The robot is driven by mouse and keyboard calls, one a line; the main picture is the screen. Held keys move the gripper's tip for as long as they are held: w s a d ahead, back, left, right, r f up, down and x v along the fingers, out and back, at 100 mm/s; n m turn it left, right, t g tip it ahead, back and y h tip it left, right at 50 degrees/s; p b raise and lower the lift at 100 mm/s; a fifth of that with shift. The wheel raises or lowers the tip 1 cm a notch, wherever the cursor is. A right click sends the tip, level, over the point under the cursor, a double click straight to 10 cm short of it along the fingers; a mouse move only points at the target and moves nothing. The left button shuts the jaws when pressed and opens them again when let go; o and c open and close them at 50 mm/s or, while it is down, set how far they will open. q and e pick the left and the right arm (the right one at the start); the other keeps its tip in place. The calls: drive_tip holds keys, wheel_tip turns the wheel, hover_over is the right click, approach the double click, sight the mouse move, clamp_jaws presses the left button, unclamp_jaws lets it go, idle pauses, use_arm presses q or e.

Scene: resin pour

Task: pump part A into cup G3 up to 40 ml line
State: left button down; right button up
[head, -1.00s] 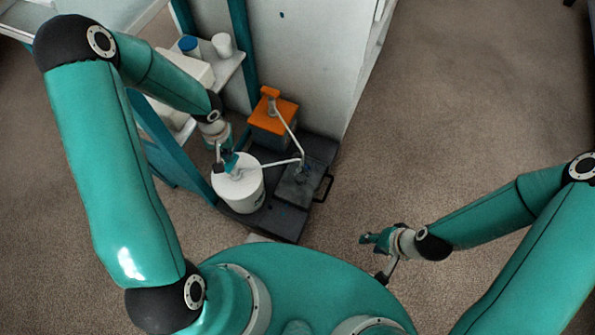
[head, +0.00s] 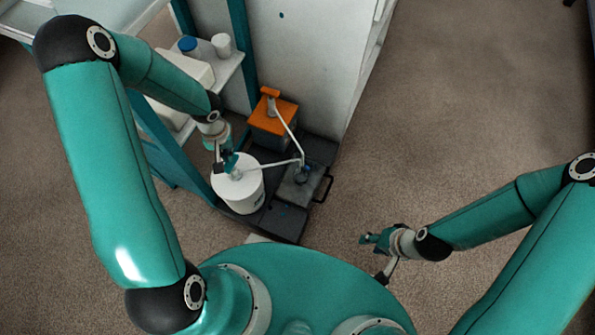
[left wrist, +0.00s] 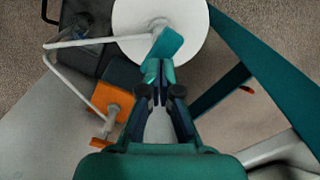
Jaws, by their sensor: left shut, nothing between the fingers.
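A white bucket (head: 238,193) with a pump stands on the dark base. Its white spout (head: 275,165) reaches right, over the small platform. A teal pump head (left wrist: 171,43) shows above the bucket's lid in the left wrist view. My left gripper (head: 225,162) is shut and empty at this head; I cannot tell whether they touch. It also shows in the left wrist view (left wrist: 158,72). A small dark bluish thing (head: 307,171), perhaps the cup, is under the spout ends; its level and marks are unreadable. My right gripper (head: 372,240) hangs clear; its jaw state is unclear.
An orange-topped container (head: 272,117) with its own pump stands behind the bucket. The dark base (head: 288,222) has a handle (head: 323,188) at right. A shelf (head: 228,68) holds a blue-lidded jar (head: 187,44) and a white cup (head: 221,44). Open carpet lies to the right.

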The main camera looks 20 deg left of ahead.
use_arm(q)
drive_tip(key=shift+f+b, duration=0.6)
drive_tip(key=shift+b, duration=0.2)
drive_tip(key=shift+f, duration=0.1)
drive_tip(key=shift+f+b, duration=1.55)
drive_tip(key=shift+b, duration=0.35)
drive_tip(key=shift+r+p, duration=1.15)
drive_tip(key=shift+r, duration=0.7)
drive_tip(key=shift+f, duration=0.15)
